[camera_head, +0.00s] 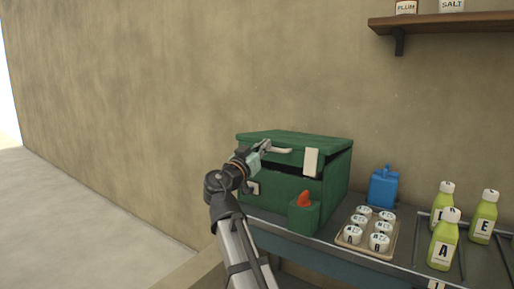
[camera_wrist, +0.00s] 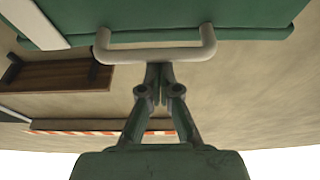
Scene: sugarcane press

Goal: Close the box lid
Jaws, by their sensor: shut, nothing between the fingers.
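The green box (camera_head: 332,190) stands on the bench against the wall. Its green lid (camera_head: 290,138) is partly lowered, with a dark gap between it and the box body. A pale handle (camera_head: 278,150) is on the lid's front, and a white latch plate (camera_head: 311,162) hangs at its front right. My gripper (camera_head: 264,146) is at the lid's front, by the handle's left end. In the wrist view, my gripper (camera_wrist: 158,70) is shut and empty, its tips right at the handle (camera_wrist: 155,54) below the lid (camera_wrist: 180,16). I cannot tell whether they touch.
A small green holder with an orange-red item (camera_head: 304,202) is at the box's front right corner. Right of it are a tray of white lidded jars (camera_head: 351,243), a blue can (camera_head: 384,188) and green bottles (camera_head: 444,245). A wall shelf (camera_head: 445,23) is above.

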